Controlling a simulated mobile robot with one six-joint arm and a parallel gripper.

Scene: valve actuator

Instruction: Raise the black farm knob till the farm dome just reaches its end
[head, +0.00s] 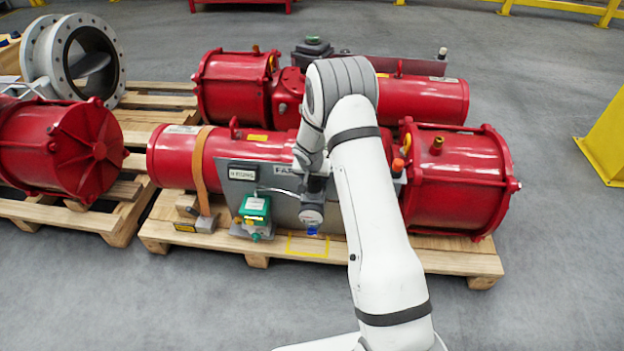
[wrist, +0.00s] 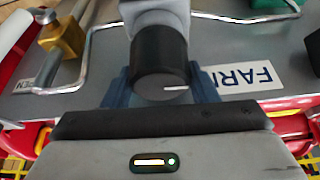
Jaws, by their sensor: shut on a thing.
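The black knob (wrist: 160,68) is a dark ribbed cylinder with a short white mark on its end, below a light grey body. My gripper (wrist: 162,90) has its blue-grey fingers on both sides of the knob, shut on it. A plate lettered "FAR" (wrist: 248,78) is beside the knob, partly covered.
A green unit (head: 255,208) is left of my gripper, and a bent metal tube (wrist: 92,45) runs close by. A brass fitting (wrist: 62,38) is at the wrist view's upper left. A red cylinder (head: 455,180) stands to the right.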

